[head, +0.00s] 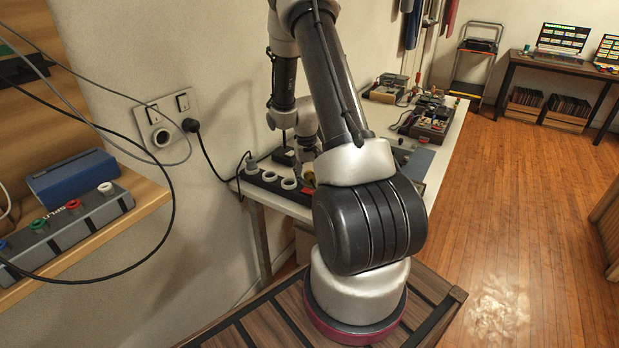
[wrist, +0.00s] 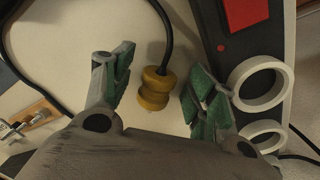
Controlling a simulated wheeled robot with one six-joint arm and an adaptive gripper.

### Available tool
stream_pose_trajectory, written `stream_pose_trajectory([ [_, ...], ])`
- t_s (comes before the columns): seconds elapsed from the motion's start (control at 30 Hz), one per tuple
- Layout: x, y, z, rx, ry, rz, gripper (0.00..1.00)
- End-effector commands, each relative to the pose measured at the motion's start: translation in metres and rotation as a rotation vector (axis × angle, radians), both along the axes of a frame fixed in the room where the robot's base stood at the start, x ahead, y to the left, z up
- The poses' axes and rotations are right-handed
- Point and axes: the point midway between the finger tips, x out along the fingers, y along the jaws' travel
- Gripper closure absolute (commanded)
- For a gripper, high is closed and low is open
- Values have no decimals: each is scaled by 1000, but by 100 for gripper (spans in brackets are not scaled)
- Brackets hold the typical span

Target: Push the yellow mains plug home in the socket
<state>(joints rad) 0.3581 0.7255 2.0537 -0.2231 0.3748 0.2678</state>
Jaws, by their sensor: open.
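The yellow mains plug (wrist: 155,88) is in the wrist view with its black cable running up from it. It is apart from the power strip (wrist: 262,55) and appears to lie on the pale table top. My gripper (wrist: 160,72) is open, its green-padded fingers on either side of the plug, with a gap to each. The strip's round white-rimmed sockets (wrist: 262,83) are to the right, beyond the right finger. In the head view, the strip (head: 270,181) lies at the table's near end; my arm hides most of the plug and gripper.
The strip has a red switch (wrist: 245,12). A black plug (head: 190,125) sits in the wall socket plate (head: 165,117), its cable running to the strip. A wooden shelf (head: 140,205) is at left. Equipment trays (head: 430,120) stand farther along the table.

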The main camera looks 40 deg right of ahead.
Motion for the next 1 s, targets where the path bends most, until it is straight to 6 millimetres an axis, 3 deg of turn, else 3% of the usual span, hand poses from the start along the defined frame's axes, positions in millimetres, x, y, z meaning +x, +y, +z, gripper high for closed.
stream_pose_trajectory([
  [0.1, 0, 0, 0, 0, 0, 0, 44],
  [0.37, 0, 0, 1, 0, 0, 0, 92],
  [0.47, 0, 0, 1, 0, 0, 0, 97],
  [0.7, 0, 0, 6, 0, -1, -1, 97],
  [1.0, 1, -1, 64, -2, -5, -2, 97],
])
